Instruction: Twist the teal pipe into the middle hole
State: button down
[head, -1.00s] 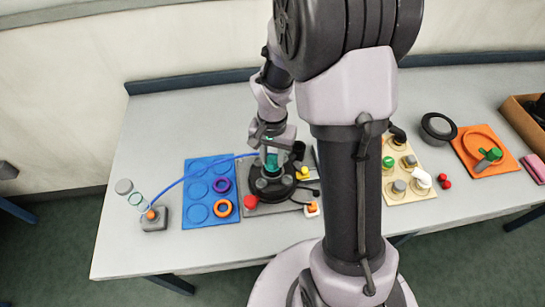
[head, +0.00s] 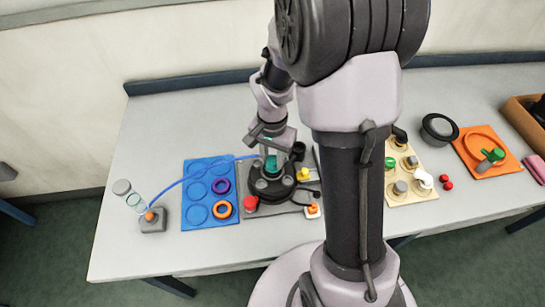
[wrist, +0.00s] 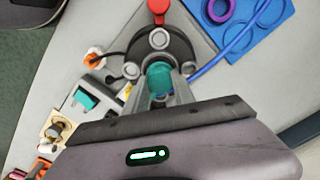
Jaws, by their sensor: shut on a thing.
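The teal pipe (head: 271,164) stands upright over the middle of a dark round base (head: 262,191). Its lower end is hidden, so I cannot tell how deep it sits in the middle hole. My gripper (head: 270,158) points down at it from above. In the wrist view, the teal pipe (wrist: 159,76) is between the two grey fingers of my gripper (wrist: 160,92), which are shut on it. The dark round base (wrist: 178,47) has several grey round fittings around the pipe.
A red knob (head: 250,203) and a yellow part (head: 304,173) stand close beside the base. A blue board (head: 197,222) with rings lies to the left, with a blue hose (head: 190,176) arching over it. A beige board (head: 410,186) lies to the right.

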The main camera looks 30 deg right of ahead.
jog(key=shift+f, duration=0.1)
jog(key=c, duration=1)
grip_release()
jog(key=shift+o, duration=0.6)
jog(key=o, duration=0.8)
notch_tip(320, 180, up, 7)
jog(key=p, duration=0.5)
